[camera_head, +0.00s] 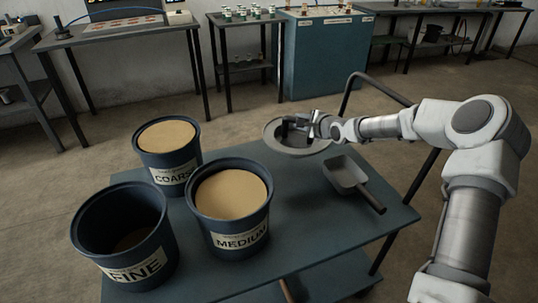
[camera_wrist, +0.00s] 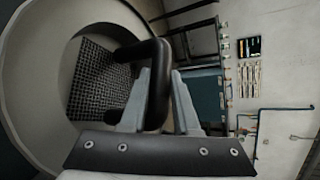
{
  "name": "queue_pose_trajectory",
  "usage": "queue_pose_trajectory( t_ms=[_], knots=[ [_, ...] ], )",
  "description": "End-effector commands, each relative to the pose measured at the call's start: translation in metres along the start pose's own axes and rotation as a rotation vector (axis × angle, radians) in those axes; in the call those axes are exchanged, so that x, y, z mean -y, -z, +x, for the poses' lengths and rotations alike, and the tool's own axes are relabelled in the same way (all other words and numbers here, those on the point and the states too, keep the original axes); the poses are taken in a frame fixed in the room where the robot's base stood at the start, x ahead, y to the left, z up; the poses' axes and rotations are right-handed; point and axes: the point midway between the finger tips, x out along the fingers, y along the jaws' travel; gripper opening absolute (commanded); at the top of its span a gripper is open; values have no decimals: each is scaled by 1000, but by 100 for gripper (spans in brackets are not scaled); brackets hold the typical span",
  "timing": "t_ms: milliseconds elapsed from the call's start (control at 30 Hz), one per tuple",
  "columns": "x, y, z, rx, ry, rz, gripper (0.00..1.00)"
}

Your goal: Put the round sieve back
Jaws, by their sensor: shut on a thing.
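The round sieve (camera_head: 273,132) is a pale grey ring with a dark mesh, over the far right part of the cart top (camera_head: 300,205). My gripper (camera_head: 298,123) is shut on its black handle. In the wrist view the sieve rim (camera_wrist: 45,70) fills the left side, tilted in the picture, and the handle (camera_wrist: 158,85) passes between the fingers (camera_wrist: 160,105). I cannot tell whether the sieve rests on the cart or hangs just above it. My gripper and the handle hide part of the mesh in the head view.
On the cart stand three dark buckets: COARSE (camera_head: 172,175) and MEDIUM (camera_head: 232,235) full of sand, FINE (camera_head: 130,262) with little in it. A scoop (camera_head: 345,175) lies right of MEDIUM. The cart's push bar (camera_head: 385,90) rises behind. Benches (camera_head: 115,38) line the wall.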

Motion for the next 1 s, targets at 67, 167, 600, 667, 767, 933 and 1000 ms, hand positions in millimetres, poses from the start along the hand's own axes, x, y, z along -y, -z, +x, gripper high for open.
queue_pose_trajectory(
  t_ms=[67, 167, 600, 667, 767, 933, 1000],
  knots=[
    [-7, -7, 13, 5, 1, -4, 0],
    [-16, -14, 30, 5, 0, -6, 0],
    [-48, -45, 99, 4, 2, -2, 0],
    [-49, -47, 104, 3, 3, -2, 0],
    [-51, -49, 108, 2, 3, -1, 0],
    [-66, -43, 115, 2, 1, -2, 0],
    [-76, -38, 120, 2, 0, -3, 0]
  ],
)
